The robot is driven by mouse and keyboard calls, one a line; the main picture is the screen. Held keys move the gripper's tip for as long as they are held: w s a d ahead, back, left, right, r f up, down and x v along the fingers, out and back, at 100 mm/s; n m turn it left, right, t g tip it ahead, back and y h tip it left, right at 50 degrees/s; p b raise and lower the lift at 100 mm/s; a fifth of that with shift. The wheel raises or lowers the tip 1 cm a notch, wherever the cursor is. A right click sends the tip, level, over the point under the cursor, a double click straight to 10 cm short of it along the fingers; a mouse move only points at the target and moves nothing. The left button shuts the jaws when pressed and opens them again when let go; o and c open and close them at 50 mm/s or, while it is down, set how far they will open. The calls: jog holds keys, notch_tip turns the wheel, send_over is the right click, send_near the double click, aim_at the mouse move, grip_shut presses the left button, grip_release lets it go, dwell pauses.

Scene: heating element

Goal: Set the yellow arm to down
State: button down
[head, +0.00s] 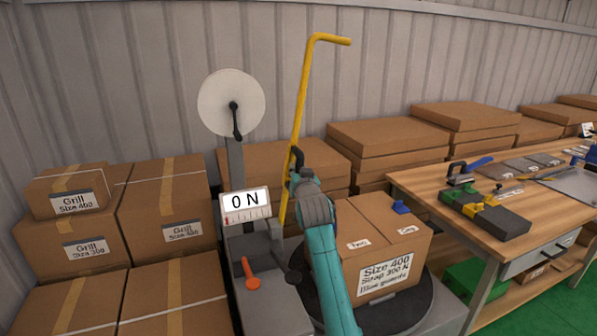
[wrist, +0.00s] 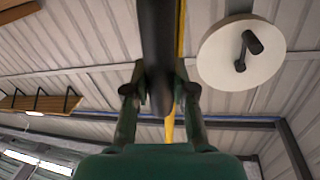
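The yellow arm (head: 301,95) stands nearly upright, leaning slightly right, with its top bent over to the right. A black handle sits partway up it and shows large in the wrist view (wrist: 156,50). My gripper (head: 296,172) is at this handle. In the wrist view my gripper's fingers (wrist: 160,85) lie on both sides of the handle and appear to touch it. A strip of the yellow arm (wrist: 170,128) shows behind the handle.
A strapping machine carries a white disc (head: 231,103), a "0 N" display (head: 246,203) and an orange lever (head: 250,273). A labelled box (head: 385,250) stands on a dark turntable (head: 415,312). Boxes are stacked left and behind. A workbench (head: 425,190) with tools is at right.

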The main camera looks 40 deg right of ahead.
jog(key=shift+s+d+f+m, duration=0.15)
jog(key=shift+d+m, duration=0.15)
jog(key=shift+d, duration=0.15)
jog(key=s+d+f+m+y, duration=0.1)
jog(key=d+f+m, duration=0.3)
jog(key=d+f, duration=0.2)
jog(key=s+d+f+m+y, duration=0.1)
jog(key=s+d+f+m, duration=0.1)
jog(key=d+f+m, duration=0.2)
jog(key=s+d+f+m+y, duration=0.1)
jog(key=d+f+m, duration=0.3)
jog(key=d+f, duration=0.4)
jog(key=shift+s+d+f+m+g, duration=0.15)
jog(key=shift+s+f, duration=0.1)
jog(key=shift+f, duration=0.4)
jog(key=shift+s+f+m+g, duration=0.1)
jog(key=shift+s+f, duration=0.1)
jog(key=shift+f, duration=0.4)
jog(key=shift+s+d+f+m+g, duration=0.15)
jog(key=shift+s+f, duration=0.1)
jog(key=shift+f, duration=0.4)
jog(key=shift+f+m+y, duration=0.3)
jog(key=shift+f, duration=0.6)
